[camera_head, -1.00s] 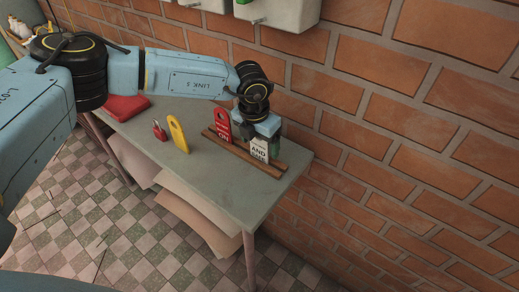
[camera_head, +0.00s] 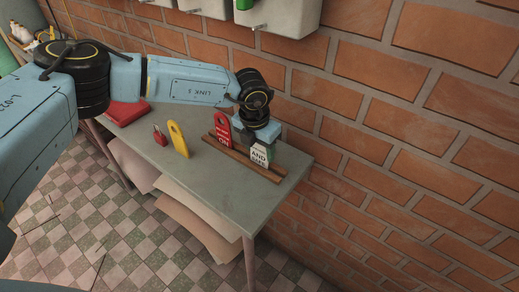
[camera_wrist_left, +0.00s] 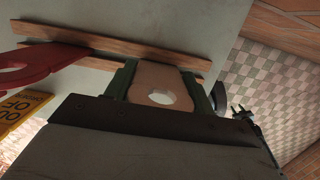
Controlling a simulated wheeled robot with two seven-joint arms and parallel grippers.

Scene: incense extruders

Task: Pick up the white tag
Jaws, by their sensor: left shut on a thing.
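The white tag (camera_head: 260,158) stands at the right end of the wooden rack (camera_head: 236,160) on the grey table, its lettered face toward me. In the left wrist view it is a pale plate (camera_wrist_left: 152,76) with a round hole. My left gripper (camera_head: 267,147) comes down on its upper part, and the fingers (camera_wrist_left: 160,88) are shut on its two sides. The gripper hides the tag's top in the head view. I cannot tell whether its lower edge is clear of the rack. My right gripper is not in view.
A red tag (camera_head: 222,124) stands in the rack just left of my gripper. A brick wall (camera_head: 390,110) rises close behind the table. The table's front right is clear.

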